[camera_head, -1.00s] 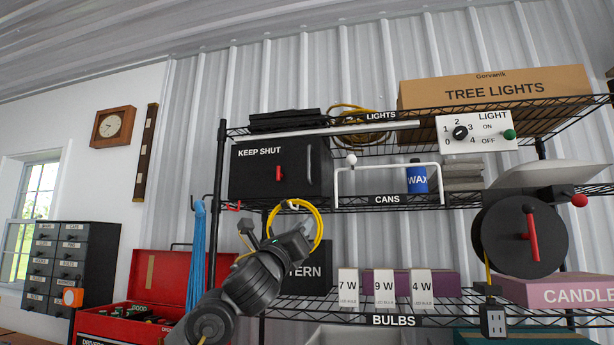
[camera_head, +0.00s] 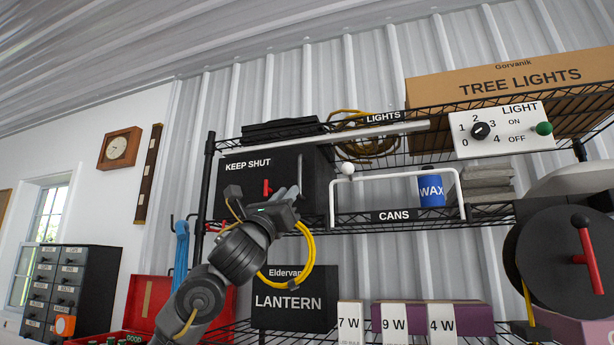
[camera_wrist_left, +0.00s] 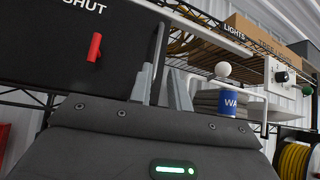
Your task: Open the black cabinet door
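The black cabinet (camera_head: 318,187), labelled KEEP SHUT, stands on the middle wire shelf with its door closed. A red handle (camera_head: 267,187) is on its front, and a slim upright bar (camera_head: 300,170) is near the front's right edge. My left gripper (camera_head: 291,194) is in front of the cabinet's lower right part and hides some of it. In the left wrist view, its two fingers (camera_wrist_left: 162,88) are apart, with nothing held. There the upright bar (camera_wrist_left: 157,50) shows just beyond them, and the red handle (camera_wrist_left: 95,47) is up and left. Contact cannot be told. My right gripper is out of view.
A white rail with a round knob (camera_head: 348,169) and a blue WAX can (camera_head: 431,191) are right of the cabinet. The upper wire shelf (camera_head: 225,147) runs close above the cabinet.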

